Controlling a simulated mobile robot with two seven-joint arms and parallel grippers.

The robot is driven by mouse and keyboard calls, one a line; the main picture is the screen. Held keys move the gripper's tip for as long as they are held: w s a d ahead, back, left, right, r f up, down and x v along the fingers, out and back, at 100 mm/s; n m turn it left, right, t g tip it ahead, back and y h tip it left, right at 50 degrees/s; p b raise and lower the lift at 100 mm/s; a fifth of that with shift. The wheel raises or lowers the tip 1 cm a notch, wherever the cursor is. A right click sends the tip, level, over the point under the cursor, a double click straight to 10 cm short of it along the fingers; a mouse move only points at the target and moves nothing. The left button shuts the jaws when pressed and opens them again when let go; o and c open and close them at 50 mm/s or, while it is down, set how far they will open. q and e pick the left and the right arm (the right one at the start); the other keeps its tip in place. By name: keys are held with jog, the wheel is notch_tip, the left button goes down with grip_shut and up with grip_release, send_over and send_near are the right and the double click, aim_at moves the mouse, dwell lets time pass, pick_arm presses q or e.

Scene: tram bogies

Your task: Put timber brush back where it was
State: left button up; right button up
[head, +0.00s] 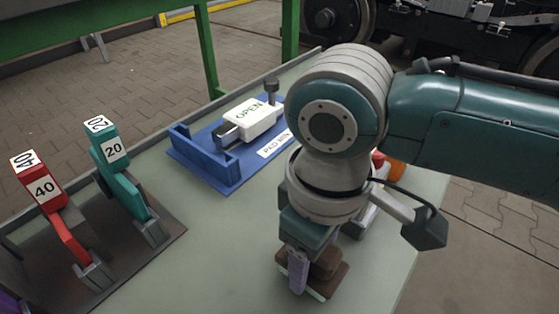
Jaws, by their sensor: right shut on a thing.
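My right gripper (307,268) points down over the front part of the table at the centre right. It is shut on a brown block-like thing, which looks like the timber brush (328,277). A thin pale edge shows along its underside. The gripper and wrist hide much of the brush, and I cannot tell whether it touches the table. My left gripper is not in view.
The grey-green table (215,262) has free room left of the gripper. A blue tray (205,172) holds a white "OPEN" device (253,117). A dark stand (150,250) holds a red "40" piece (42,190) and a teal "20" piece (113,155). An orange item (396,170) is partly hidden behind my wrist.

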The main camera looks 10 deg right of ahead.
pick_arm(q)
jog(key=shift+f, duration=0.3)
pick_arm(e)
jog(key=shift+f, duration=0.45)
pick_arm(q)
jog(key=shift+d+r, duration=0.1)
pick_arm(e)
jog(key=shift+r, duration=0.1)
jog(key=shift+f, duration=0.2)
jog(key=o, duration=1.3)
